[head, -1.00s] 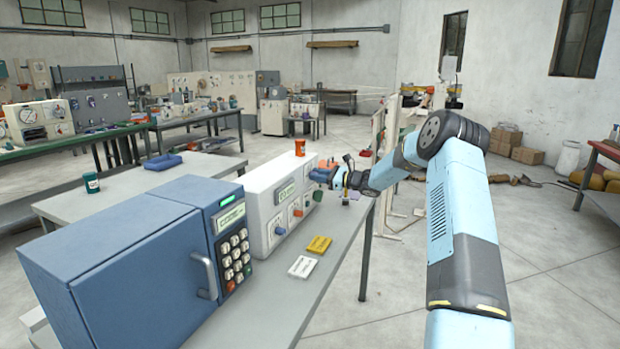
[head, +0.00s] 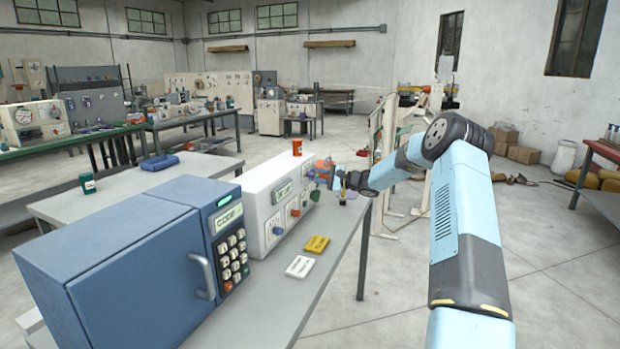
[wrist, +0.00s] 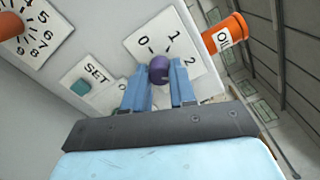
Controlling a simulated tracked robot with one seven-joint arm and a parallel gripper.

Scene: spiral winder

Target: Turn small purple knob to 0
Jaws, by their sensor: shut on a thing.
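The small purple knob (wrist: 159,68) sits on a white dial plate (wrist: 140,60) marked 0, 1 and 2 in the wrist view. My gripper (wrist: 160,78) is shut on the knob, with one blue finger on each side. The 0 is up and left of the knob, the 1 above it and the 2 to its right. Which mark the knob points to cannot be made out. In the head view my gripper (head: 325,174) is at the far right end of the white control box (head: 262,205), and the knob is hidden there.
An orange OIL can (wrist: 225,35) is just beyond the dial, and it stands on top behind the box in the head view (head: 297,147). A blue keypad cabinet (head: 110,260) stands nearer.

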